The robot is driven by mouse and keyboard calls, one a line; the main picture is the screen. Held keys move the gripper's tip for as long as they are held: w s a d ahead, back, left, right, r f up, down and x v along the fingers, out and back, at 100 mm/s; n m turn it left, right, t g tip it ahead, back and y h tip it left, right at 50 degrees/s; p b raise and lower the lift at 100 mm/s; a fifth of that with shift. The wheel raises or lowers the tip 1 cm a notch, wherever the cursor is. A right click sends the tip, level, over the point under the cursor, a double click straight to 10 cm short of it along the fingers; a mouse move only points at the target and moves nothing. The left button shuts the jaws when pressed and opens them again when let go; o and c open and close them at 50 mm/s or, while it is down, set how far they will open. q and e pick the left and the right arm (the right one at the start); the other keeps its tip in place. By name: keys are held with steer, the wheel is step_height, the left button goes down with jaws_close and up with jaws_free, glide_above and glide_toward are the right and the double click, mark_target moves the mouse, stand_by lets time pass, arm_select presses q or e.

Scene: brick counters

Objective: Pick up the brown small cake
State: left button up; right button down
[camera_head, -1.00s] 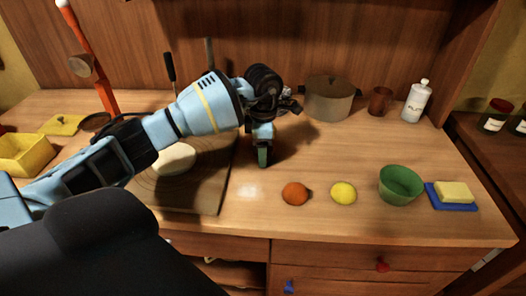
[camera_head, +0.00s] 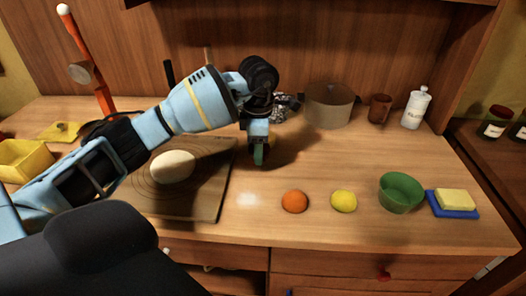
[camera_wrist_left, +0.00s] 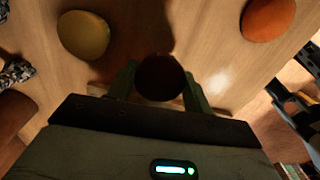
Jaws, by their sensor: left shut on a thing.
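The brown small cake (camera_wrist_left: 160,77) is a dark, round shape between the two green fingers of my left gripper (camera_wrist_left: 158,86) in the left wrist view. The fingers are shut on it, one on each side. In the head view my left gripper (camera_head: 258,155) points down over the counter, just right of the wooden board. There the cake is hidden by the fingers. I cannot tell whether the cake touches the counter. My right gripper is not in view.
A yellow-brown round item (camera_wrist_left: 83,35) lies close to the gripper. An orange (camera_head: 295,201), a lemon (camera_head: 343,201), a green bowl (camera_head: 400,192) and a sponge (camera_head: 455,199) stand to the right. A board (camera_head: 209,200) bears a pale oval thing (camera_head: 173,167). A pot (camera_head: 328,106) stands behind.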

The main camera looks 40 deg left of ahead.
arm_select(q)
steer(key=s+a, duration=0.1)
steer(key=s, duration=0.4)
steer(key=s+r, duration=0.1)
steer(key=s, duration=0.3)
steer(key=s+a+b, duration=0.1)
steer(key=s, duration=0.4)
steer(key=shift+s+a+r, duration=0.15)
steer(key=shift+s+a, duration=0.15)
